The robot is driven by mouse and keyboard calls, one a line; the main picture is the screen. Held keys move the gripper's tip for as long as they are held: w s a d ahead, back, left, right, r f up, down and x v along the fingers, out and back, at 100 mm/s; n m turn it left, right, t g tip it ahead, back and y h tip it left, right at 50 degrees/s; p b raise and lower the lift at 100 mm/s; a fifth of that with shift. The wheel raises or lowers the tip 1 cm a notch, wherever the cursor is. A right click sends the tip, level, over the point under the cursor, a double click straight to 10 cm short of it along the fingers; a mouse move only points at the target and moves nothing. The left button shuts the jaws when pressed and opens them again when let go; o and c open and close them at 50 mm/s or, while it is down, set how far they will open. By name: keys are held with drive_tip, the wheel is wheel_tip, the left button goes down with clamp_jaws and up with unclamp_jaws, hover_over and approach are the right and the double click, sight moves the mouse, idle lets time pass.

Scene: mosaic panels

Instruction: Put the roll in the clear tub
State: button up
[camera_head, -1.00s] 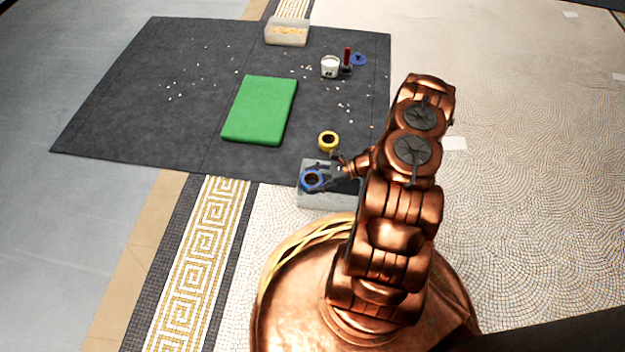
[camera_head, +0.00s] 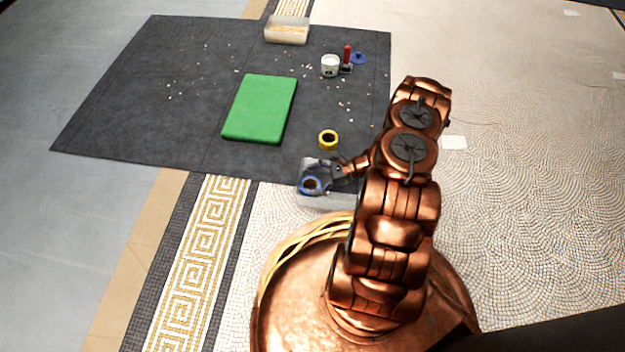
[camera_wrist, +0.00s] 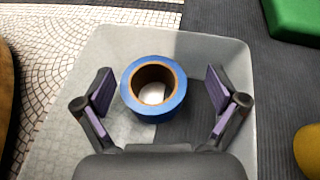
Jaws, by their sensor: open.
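The blue roll (camera_head: 310,186), a ring of tape with a brown core, appears to lie flat inside the clear tub (camera_head: 330,201). In the wrist view the roll (camera_wrist: 153,88) sits within the outline of the tub (camera_wrist: 82,75), nearer its far end. My gripper (camera_wrist: 158,82) is open above the tub, one finger on each side of the roll. A gap shows between the roll and each finger. In the head view my gripper (camera_head: 324,176) partly hides the tub's far side.
A yellow roll (camera_head: 328,147) lies on the dark mat (camera_head: 150,100) just beyond the tub. A green pad (camera_head: 260,108), a white pot (camera_head: 330,66), a red-handled tool (camera_head: 347,57), a blue item (camera_head: 359,58) and a box of yellowish pieces (camera_head: 287,38) are farther off. Small chips are scattered about.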

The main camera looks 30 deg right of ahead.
drive_tip(key=shift+d+r, duration=0.15)
drive_tip(key=shift+r, duration=0.65)
drive_tip(key=p+v, duration=0.5)
drive_tip(key=v, duration=0.6)
drive_tip(key=w+a+r+n+g+h, duration=0.1)
drive_tip(key=a+r+n+g, duration=0.25)
drive_tip(key=a+r, duration=0.4)
drive_tip(key=w+a+r+n+g, duration=0.15)
drive_tip(key=a+r+n, duration=0.3)
drive_tip(key=r, duration=0.55)
drive_tip(key=a+r+n+g+h, duration=0.1)
drive_tip(key=a+r+n+g, duration=0.35)
drive_tip(key=r, duration=0.45)
drive_tip(key=s+a+r+n+h, duration=0.4)
drive_tip(key=s+a+r+n, duration=0.25)
drive_tip(key=s+r, duration=0.25)
drive_tip(key=s+r+n+h, duration=0.2)
drive_tip(key=s+r+h, duration=0.1)
drive_tip(key=s, duration=0.4)
drive_tip(key=s+r+n+h, duration=0.2)
drive_tip(key=s+r, duration=0.1)
drive_tip(key=s, duration=0.4)
drive_tip(key=shift+n+h, duration=0.3)
drive_tip(key=shift+h, duration=0.1)
